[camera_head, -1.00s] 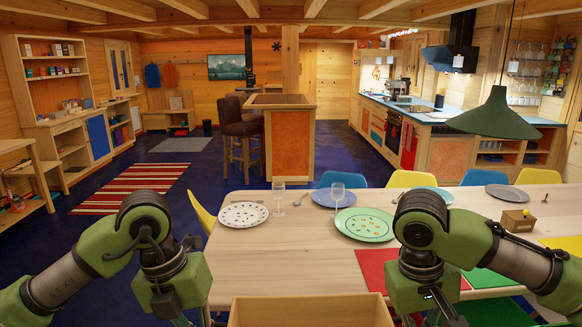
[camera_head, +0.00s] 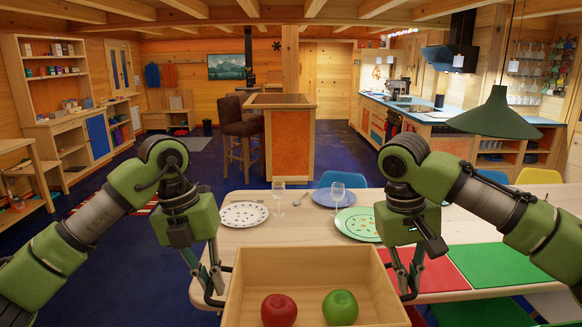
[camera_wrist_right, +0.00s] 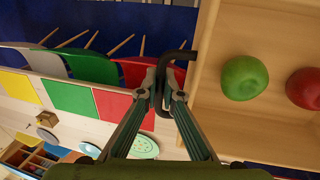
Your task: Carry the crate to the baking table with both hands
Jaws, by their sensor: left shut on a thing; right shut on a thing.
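The crate (camera_head: 303,267) is an open, light wooden box, raised in front of me at the near edge of the dining table. A red apple (camera_head: 279,310) and a green apple (camera_head: 340,307) lie in it. My left gripper (camera_head: 213,287) is at its left side and shut on it. My right gripper (camera_head: 407,284) is at its right side, shut on its dark handle (camera_wrist_right: 184,55), as the right wrist view shows. The crate's near end is cut off below. I cannot tell which surface is the baking table.
The dining table (camera_head: 262,236) stands straight ahead with plates, glasses, coloured mats and chairs. A wooden island (camera_head: 290,140) with bar stools is beyond it. A kitchen counter (camera_head: 425,117) runs along the right. Open dark floor (camera_head: 95,255) lies to the left.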

